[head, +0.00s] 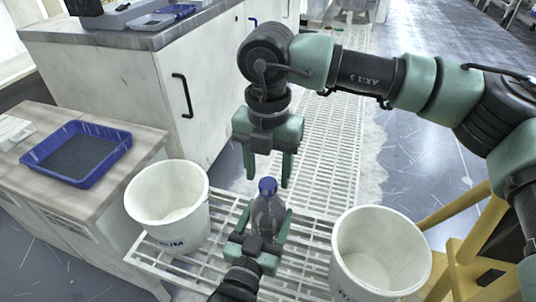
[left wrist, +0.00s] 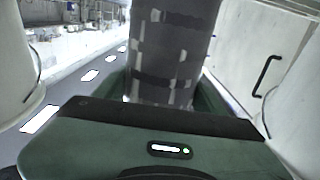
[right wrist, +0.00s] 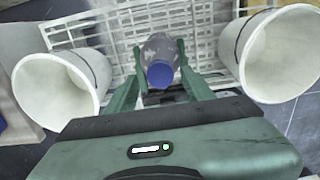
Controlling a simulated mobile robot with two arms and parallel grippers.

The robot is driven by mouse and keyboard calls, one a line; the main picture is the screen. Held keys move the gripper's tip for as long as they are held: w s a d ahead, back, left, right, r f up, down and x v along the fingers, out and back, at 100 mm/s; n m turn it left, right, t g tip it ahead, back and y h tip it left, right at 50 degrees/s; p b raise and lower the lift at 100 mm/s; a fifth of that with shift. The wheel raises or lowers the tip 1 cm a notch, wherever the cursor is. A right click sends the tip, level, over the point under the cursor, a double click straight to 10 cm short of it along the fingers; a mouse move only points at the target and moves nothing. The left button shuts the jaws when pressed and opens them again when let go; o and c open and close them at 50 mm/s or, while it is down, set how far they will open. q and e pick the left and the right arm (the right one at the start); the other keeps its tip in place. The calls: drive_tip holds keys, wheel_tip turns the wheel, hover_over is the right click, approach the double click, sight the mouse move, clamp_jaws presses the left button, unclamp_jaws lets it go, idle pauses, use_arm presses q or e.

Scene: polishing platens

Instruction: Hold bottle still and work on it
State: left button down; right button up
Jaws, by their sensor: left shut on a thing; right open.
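The bottle (head: 268,217), greyish with a blue cap, stands upright at the middle of a white slatted rack. My left gripper (head: 262,232) is shut around its body from the near side. The left wrist view shows the bottle's body (left wrist: 170,50) close up between the fingers; its top is out of that picture. My right gripper (head: 268,180) is open and points down above the cap, its fingers apart and empty. In the right wrist view the blue cap (right wrist: 160,76) lies between the right fingers, seen from above.
White buckets stand on either side, left (head: 167,205) and right (head: 380,250), on the slatted rack (head: 200,262). A blue tray (head: 78,152) lies on the left bench. A yellow frame (head: 470,255) is at right. A white cabinet (head: 150,85) stands behind left.

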drive_tip(key=shift+f, duration=0.9)
clamp_jaws()
drive_tip(key=shift+o, duration=0.3)
unclamp_jaws()
drive_tip(key=shift+r, duration=0.15)
